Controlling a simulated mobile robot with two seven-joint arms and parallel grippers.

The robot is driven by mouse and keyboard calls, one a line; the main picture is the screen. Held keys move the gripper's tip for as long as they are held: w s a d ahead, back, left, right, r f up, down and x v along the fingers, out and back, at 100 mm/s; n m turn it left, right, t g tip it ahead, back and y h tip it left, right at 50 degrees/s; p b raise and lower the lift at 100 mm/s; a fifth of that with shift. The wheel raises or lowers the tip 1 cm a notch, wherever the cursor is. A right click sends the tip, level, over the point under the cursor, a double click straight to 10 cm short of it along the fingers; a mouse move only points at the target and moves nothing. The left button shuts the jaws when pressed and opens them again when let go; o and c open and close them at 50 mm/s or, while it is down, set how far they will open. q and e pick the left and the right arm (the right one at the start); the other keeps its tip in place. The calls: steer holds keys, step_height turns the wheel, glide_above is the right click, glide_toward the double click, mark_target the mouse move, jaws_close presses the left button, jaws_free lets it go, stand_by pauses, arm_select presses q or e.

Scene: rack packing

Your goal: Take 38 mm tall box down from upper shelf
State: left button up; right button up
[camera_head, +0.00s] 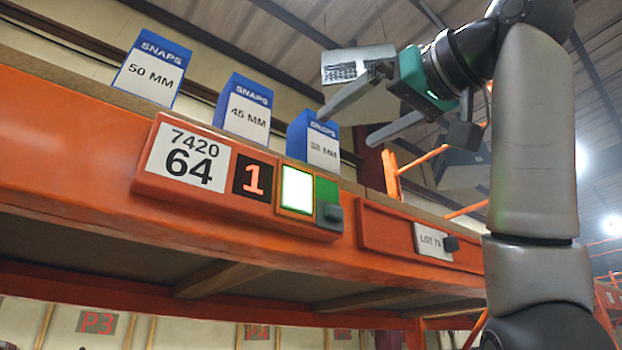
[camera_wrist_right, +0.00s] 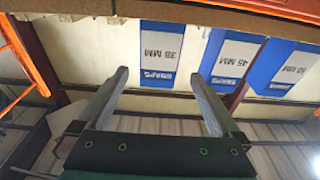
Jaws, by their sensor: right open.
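The 38 mm box (camera_head: 321,150), blue and white with "SNAPS" on it, stands upright at the right end of a row on the orange upper shelf (camera_head: 60,130). In the right wrist view this box (camera_wrist_right: 162,45) appears upside down, ahead of the fingers. My right gripper (camera_head: 348,126) is open and empty, at the upper right of the box. One fingertip overlaps the box's top edge in the head view; I cannot tell whether it touches. The fingers also show in the right wrist view (camera_wrist_right: 156,74), spread apart. My left gripper is not in view.
A 45 mm box (camera_head: 246,110) and a 50 mm box (camera_head: 153,70) stand to the left of it on the same shelf. A label panel (camera_head: 150,185) with a lit indicator and a "LOT" panel (camera_head: 390,225) are on the beam front. The shelf right of the 38 mm box looks clear.

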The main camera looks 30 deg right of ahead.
mark_target(323, 139)
steer(key=w, duration=0.3)
steer(key=shift+a+r+p, duration=0.1)
steer(key=shift+r+p, duration=0.15)
steer(key=shift+p, duration=0.05)
steer(key=shift+w+r, duration=0.1)
steer(key=shift+w, duration=0.2)
steer(key=shift+w+r+p, duration=0.15)
steer(key=shift+w+p, duration=0.15)
steer(key=shift+p, duration=0.1)
steer(key=w+p, duration=0.1)
steer(key=w+r+p, duration=0.1)
steer(key=w, duration=0.1)
steer(key=shift+w+a, duration=0.1)
steer(key=shift+w, duration=0.1)
steer(key=shift+w+a, duration=0.1)
steer(key=shift+w, duration=0.45)
steer(key=shift+s, duration=0.1)
steer(key=c, duration=1.4)
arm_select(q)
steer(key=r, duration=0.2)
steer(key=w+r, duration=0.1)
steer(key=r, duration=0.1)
arm_select(e)
steer(key=shift+c, duration=0.6)
steer(key=shift+r, duration=0.15)
